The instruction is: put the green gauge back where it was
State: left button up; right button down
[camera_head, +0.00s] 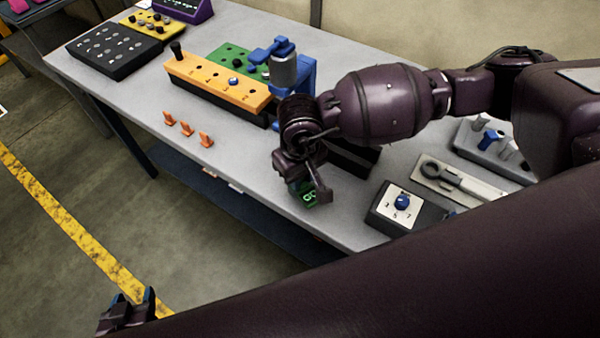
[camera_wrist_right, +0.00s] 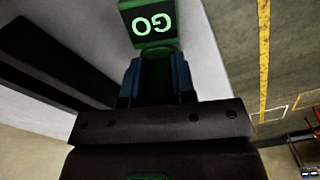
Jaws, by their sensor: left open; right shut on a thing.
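The green gauge (camera_head: 308,194) shows bright "GO" lettering on its end in the right wrist view (camera_wrist_right: 152,22). My right gripper (camera_head: 304,184) is shut on it, with blue fingertips on both sides of its green body in the right wrist view (camera_wrist_right: 157,78). The gauge is near the front edge of the grey table (camera_head: 345,212); I cannot tell whether it touches the top. My left gripper (camera_head: 128,308) is open and empty over the floor at the lower left.
A black block (camera_head: 350,158) lies just behind my right gripper. A dial box (camera_head: 396,208), a grey tray with a wrench (camera_head: 458,182) and a pegged grey block (camera_head: 490,150) stand to the right. Orange clips (camera_head: 186,129) and an orange block (camera_head: 215,84) are to the left.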

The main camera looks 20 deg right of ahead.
dwell(0.3)
jog(key=c, duration=0.9)
grip_release()
jog(key=shift+c, duration=0.2)
notch_tip(320, 180, up, 12)
jog(key=shift+r+b, duration=0.1)
jog(key=shift+b, duration=0.3)
